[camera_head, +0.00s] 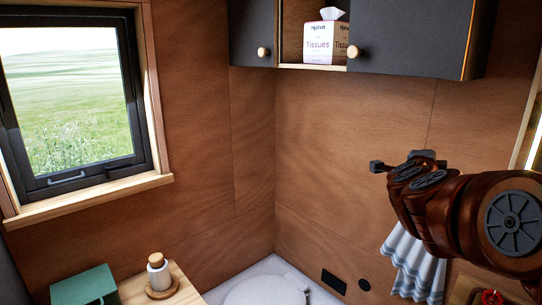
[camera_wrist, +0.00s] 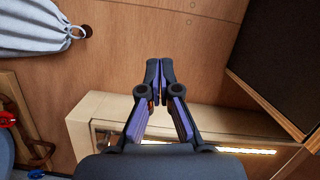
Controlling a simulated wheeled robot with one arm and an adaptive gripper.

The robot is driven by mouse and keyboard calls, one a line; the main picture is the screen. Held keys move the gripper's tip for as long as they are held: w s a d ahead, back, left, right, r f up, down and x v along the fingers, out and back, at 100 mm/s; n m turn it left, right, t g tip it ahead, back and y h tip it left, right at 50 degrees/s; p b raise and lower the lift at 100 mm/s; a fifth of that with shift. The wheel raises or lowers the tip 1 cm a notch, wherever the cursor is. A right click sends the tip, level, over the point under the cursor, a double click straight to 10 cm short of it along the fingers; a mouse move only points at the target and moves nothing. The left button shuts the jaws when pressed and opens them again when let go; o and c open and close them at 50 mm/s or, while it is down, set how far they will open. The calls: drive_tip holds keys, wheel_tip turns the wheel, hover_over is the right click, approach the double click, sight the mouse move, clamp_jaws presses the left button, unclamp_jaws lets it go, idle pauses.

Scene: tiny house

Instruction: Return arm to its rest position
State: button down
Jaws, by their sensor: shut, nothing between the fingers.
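My gripper (camera_wrist: 160,66) shows in the wrist view with its two dark fingers together at the tips, shut and empty. In the head view my arm reaches in from the right side, held up in the air. My gripper (camera_head: 377,167) is at its far end, small and partly hidden by the wrist links. It is in front of the wood wall, below the dark wall cabinet (camera_head: 415,35), and touches nothing that I can see.
A grey-white towel (camera_head: 417,262) hangs below my arm; it also shows in the wrist view (camera_wrist: 38,25). A tissue box (camera_head: 325,42) sits in the cabinet's open shelf. A white bottle (camera_head: 158,275) and a green box (camera_head: 85,287) stand at the lower left. The window (camera_head: 70,95) is left.

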drive_tip(key=w+a+f+n+t+y, duration=0.1)
drive_tip(key=a+f+n+y, duration=0.1)
drive_tip(key=a+n+y, duration=0.3)
drive_tip(key=a+f+n+y, duration=0.2)
drive_tip(key=a+f+n, duration=0.1)
drive_tip(key=a, duration=0.5)
drive_tip(key=s+a+f+n+g+y, duration=0.4)
drive_tip(key=s+a+f+n+y, duration=0.3)
drive_tip(key=a+f, duration=0.35)
drive_tip(key=s+d+f+n+g+h, duration=0.1)
drive_tip(key=s+f+g, duration=0.3)
drive_tip(key=s, duration=0.7)
drive_tip(key=s+f+n+g+h+b, duration=0.1)
drive_tip(key=s+f+n+g, duration=0.3)
drive_tip(key=s, duration=0.8)
drive_tip(key=s+d+f+n+g+h, duration=0.1)
drive_tip(key=s+f+n+g, duration=0.2)
drive_tip(key=s+f, duration=0.3)
drive_tip(key=s+g, duration=0.1)
drive_tip(key=s, duration=0.4)
drive_tip(key=shift+s+d+g, duration=0.15)
drive_tip(key=shift+d+g, duration=0.15)
drive_tip(key=shift+g, duration=0.1)
drive_tip(key=shift+f, duration=0.1)
